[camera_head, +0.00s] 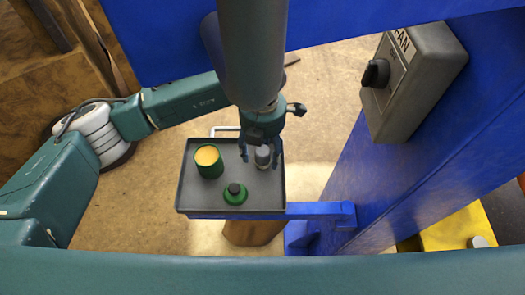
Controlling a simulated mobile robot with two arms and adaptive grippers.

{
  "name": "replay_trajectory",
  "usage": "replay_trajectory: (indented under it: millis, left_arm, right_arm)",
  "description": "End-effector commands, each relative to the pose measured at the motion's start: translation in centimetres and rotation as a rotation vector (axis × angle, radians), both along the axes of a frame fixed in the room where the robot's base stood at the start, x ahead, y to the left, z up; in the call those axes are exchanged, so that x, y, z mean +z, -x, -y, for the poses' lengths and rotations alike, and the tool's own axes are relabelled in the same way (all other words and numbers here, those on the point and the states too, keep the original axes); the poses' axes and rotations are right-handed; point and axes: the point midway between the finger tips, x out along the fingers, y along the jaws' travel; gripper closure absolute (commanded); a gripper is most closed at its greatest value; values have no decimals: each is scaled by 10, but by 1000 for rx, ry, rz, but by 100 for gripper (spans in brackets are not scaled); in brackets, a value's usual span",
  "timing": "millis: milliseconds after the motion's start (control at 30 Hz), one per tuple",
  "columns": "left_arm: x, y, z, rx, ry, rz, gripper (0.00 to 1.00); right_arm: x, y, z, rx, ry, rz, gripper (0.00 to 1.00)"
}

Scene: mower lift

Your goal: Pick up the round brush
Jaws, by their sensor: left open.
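My left gripper (260,154) is over the right part of a dark grey tray (222,206), pointing down, with its fingers apart. A small grey cylinder (263,157) shows between or just below the fingertips; I cannot tell whether they touch it. A low round green piece with a black knob (235,193) sits near the tray's front edge, apart from the gripper. A green tin with yellow contents (208,161) stands at the tray's left. I cannot tell for sure which piece is the round brush. My right gripper is not in view.
A blue arm (320,210) runs from the tray to a blue post (430,120) at the right. A grey FAN switch box (410,80) is on that post. A blue beam (345,22) crosses overhead. Something yellow (455,230) is at the lower right. Floor shows around the tray.

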Motion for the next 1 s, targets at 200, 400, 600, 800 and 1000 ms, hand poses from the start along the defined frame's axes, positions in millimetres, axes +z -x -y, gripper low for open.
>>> replay_trajectory:
  millis: [200,400,600,800,1000]
  left_arm:
    - [-20,0,1,0,1,-1,43]
    - [-22,0,1,-1,1,0,43]
    - [-22,0,1,0,1,0,78]
    - [-21,0,1,0,2,1,91]
    - [-19,-1,1,0,3,1,91]
  right_arm:
    - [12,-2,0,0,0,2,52]
    - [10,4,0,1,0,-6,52]
    - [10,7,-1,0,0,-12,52]
    - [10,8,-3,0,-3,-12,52]
    - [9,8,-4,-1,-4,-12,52]
